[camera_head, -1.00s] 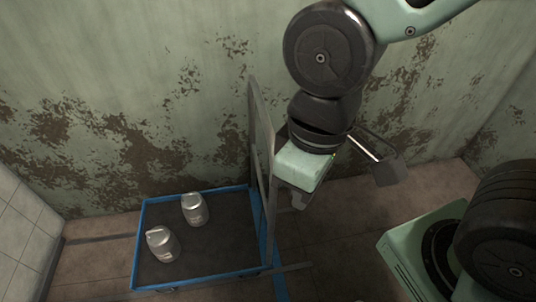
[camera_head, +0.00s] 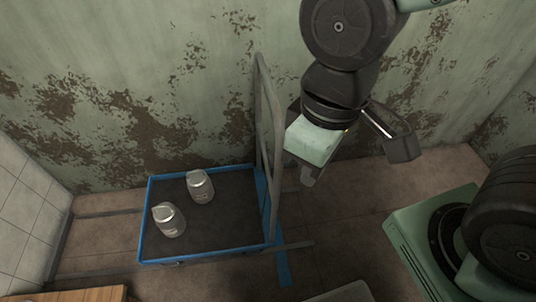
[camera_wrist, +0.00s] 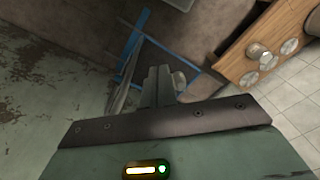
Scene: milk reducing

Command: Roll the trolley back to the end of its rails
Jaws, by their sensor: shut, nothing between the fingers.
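The trolley (camera_head: 150,215) is a flat dark platform with a blue rim and an upright grey frame handle (camera_head: 277,165) at its right end. Two silver milk cans stand on it, one nearer (camera_head: 169,221) and one farther (camera_head: 200,187). Dark floor rails show left of the trolley (camera_head: 108,214) and at its right (camera_head: 298,244). My gripper (camera_head: 308,180) is shut and empty, just right of the handle and above the floor. In the wrist view its fingers (camera_wrist: 160,86) are together, with blue edging (camera_wrist: 131,46) beyond. I cannot tell whether it touches the handle.
A stained green wall (camera_head: 150,80) runs behind the trolley, and a white tiled wall (camera_head: 30,215) stands at left. A wooden top (camera_wrist: 240,60) with several round things shows in the wrist view.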

